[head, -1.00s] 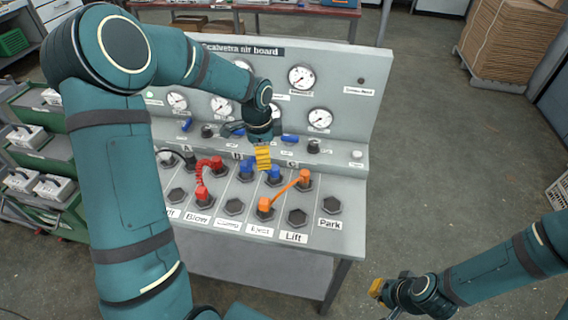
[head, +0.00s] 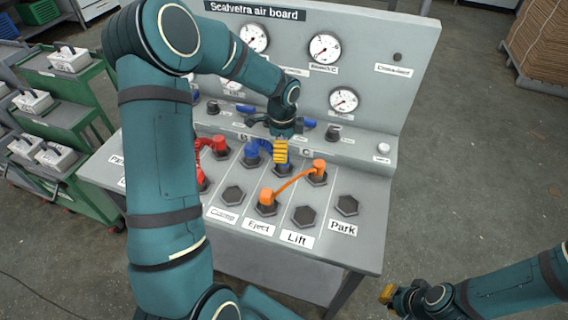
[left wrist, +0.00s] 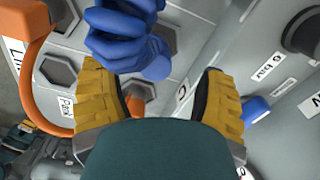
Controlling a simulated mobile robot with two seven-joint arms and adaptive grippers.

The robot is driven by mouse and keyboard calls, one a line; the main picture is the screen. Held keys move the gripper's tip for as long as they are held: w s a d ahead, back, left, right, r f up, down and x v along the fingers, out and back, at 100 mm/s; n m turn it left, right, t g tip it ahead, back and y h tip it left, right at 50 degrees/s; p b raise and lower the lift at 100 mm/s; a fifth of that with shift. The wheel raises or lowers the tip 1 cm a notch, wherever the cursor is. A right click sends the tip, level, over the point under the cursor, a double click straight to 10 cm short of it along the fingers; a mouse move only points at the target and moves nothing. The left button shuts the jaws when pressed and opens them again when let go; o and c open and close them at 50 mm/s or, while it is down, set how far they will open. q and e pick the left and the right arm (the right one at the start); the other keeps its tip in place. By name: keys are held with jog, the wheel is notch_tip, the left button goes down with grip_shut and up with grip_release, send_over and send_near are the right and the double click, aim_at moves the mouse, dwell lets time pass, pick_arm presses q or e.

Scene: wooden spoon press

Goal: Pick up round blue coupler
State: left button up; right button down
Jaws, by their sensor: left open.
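A blue hose with a coupler at each end sits on the board's sloped deck. In the left wrist view, blue coupler and hose parts (left wrist: 122,38) lie beyond and between the finger ends. My left gripper is open there (left wrist: 153,78), with nothing between its pads. I cannot tell which blue end is the round one. My right gripper (head: 388,294) hangs at lower right, away from the board; its jaws are too small to read.
An orange hose (head: 290,184) joins two orange couplers right and in front of the blue ones. A red hose (head: 212,146) stands to the left, partly behind my arm. Empty hexagonal sockets (head: 303,216) lie nearer the front edge. The gauge panel (head: 385,60) rises behind.

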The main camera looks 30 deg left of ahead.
pick_arm(q)
jog(key=shift+s+d+f+b, duration=0.1)
jog(key=shift+f+b, duration=0.35)
jog(key=shift+f, duration=1.2)
jog(key=shift+d+f+b, duration=0.1)
jog(key=shift+f+b, duration=0.35)
jog(key=shift+f, duration=1.15)
grip_shut()
